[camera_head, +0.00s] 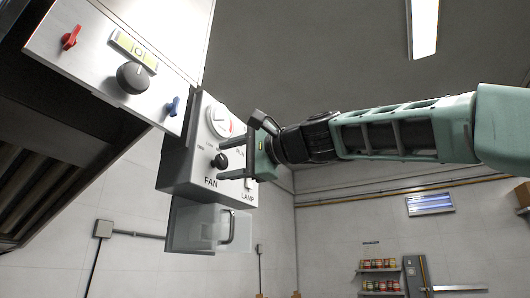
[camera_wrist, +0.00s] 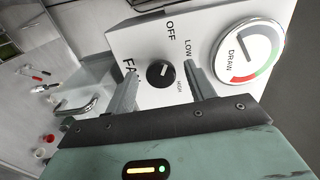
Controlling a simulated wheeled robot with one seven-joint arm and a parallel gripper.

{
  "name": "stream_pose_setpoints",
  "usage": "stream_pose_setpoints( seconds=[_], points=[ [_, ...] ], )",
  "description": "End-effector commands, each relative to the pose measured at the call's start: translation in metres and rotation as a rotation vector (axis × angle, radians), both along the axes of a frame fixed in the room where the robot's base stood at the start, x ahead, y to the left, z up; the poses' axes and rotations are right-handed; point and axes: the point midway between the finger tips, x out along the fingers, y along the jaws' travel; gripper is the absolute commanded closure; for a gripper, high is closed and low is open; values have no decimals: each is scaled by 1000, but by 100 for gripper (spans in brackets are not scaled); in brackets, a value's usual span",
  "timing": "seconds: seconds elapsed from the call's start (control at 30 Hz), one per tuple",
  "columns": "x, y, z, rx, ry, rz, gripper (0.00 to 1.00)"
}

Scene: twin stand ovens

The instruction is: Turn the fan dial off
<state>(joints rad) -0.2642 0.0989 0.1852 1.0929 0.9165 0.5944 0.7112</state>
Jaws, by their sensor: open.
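The fan dial is a small round black knob (camera_wrist: 160,73) on the face of a light grey box (camera_wrist: 125,38). The labels OFF, LOW and HIGH stand around it, with FAN partly hidden by a finger. A small pale mark shows on the knob, but I cannot tell its setting for sure. In the head view the knob (camera_head: 219,161) sits above the word FAN. My gripper (camera_wrist: 160,69) is open, one finger on each side of the knob, with visible gaps. In the head view my gripper (camera_head: 224,160) reaches the box from the right; contact is not visible.
A round DRAW gauge (camera_head: 218,119) sits just above the knob, close to my upper finger. A LAMP switch (camera_head: 249,184) is at lower right. Below hangs a clear box with a handle (camera_head: 231,227). The panel at left carries a larger black knob (camera_head: 132,77) and red and blue handles.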

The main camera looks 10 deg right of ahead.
Motion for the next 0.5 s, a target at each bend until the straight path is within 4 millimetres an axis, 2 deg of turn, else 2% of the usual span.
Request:
stream_pose_setpoints(
  seconds=[0.17, 0.5],
  points=[
    [-10, -15, -2, 1, -3, -4, 46],
    [-58, -75, -4, 0, -4, -4, 46]
  ],
)
